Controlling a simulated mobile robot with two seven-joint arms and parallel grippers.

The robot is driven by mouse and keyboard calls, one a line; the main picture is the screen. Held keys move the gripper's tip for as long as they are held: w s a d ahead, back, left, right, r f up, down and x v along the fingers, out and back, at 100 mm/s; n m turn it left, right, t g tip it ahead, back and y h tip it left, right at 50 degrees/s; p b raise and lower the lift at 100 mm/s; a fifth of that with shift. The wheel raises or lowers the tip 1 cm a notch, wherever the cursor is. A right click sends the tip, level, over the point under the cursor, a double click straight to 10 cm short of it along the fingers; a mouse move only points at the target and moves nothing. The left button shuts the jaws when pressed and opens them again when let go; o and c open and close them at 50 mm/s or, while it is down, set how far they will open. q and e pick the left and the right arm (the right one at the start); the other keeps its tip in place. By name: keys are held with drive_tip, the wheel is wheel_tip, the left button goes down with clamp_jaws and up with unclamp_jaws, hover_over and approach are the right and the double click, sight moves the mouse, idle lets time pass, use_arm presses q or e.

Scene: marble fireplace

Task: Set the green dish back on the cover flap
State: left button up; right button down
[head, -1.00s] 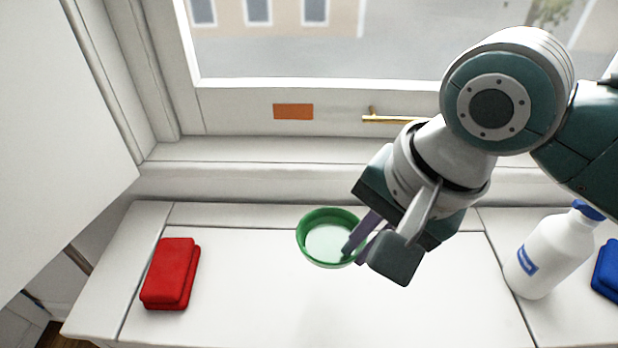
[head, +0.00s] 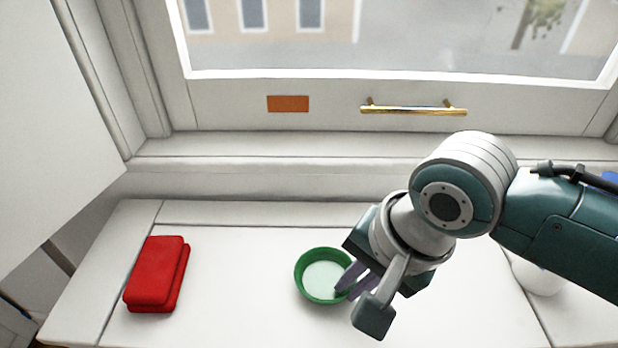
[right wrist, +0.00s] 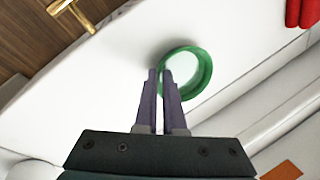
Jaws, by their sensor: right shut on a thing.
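The green dish (head: 321,253) is a round bowl with a pale inside. It is over the white cover flap (head: 230,300) of the window seat, near its middle in the head view. My right gripper (head: 349,286) is shut on the dish's right-hand rim. In the right wrist view the fingers (right wrist: 160,74) pinch the near edge of the dish (right wrist: 207,73). The dish looks about level and low over the flap; I cannot tell whether it touches. My left gripper is not in view.
A red folded cloth or pad (head: 157,273) lies at the left of the seat. A white bottle (head: 540,278) stands at the right, mostly behind my right arm. The window frame has a brass handle (head: 413,110) and an orange plate (head: 288,104).

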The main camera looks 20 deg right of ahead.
drive_tip(key=c, duration=1)
unclamp_jaws()
drive_tip(key=p+v, duration=0.5)
drive_tip(key=v, duration=0.7)
drive_tip(key=s+d+r+n+h, duration=0.1)
drive_tip(key=s+d+n, duration=0.1)
drive_tip(key=s+n, duration=0.4)
drive_tip(key=s+d+r+n+h, duration=0.1)
drive_tip(key=s+d+n, duration=0.1)
drive_tip(key=s+n, duration=0.4)
drive_tip(key=shift+r+t, duration=0.3)
drive_tip(key=shift+t, duration=0.1)
drive_tip(key=shift+s, duration=0.1)
wheel_tip(320, 180, up, 50)
drive_tip(key=p, duration=5)
